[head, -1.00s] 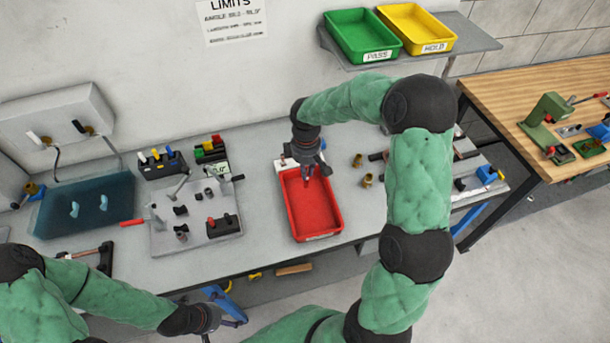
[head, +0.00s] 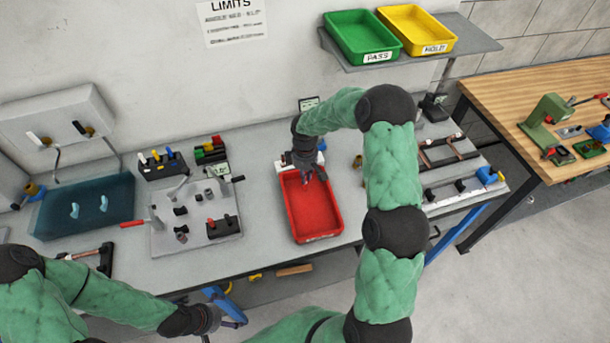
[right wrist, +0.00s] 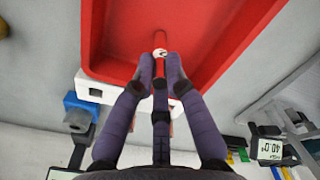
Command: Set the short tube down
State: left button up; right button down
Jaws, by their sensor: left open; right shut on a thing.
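My right gripper (head: 306,176) is over the back part of the red tray (head: 318,236), pointing down. In the right wrist view its fingers (right wrist: 160,62) are closed around the short tube (right wrist: 160,52); only a small part with a pale round end shows between the fingertips. The rest of the tube is hidden by the fingers, and I cannot tell whether it touches the tray floor. My left gripper (head: 208,320) is open and empty, low at the front left, off the bench edge and far from the tray.
A grey fixture plate (head: 165,240) with a red-handled lever stands left of the tray. A brass fitting (head: 357,161) lies to its right, near my right arm. Green (head: 343,48) and yellow (head: 435,20) trays sit on the shelf above. The tray's front half is empty.

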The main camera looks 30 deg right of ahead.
jog(key=shift+f, duration=0.15)
jog(key=c, duration=1.3)
grip_release()
jog(key=shift+o, duration=0.2)
notch_tip(320, 180, up, 12)
jog(key=shift+r, duration=0.25)
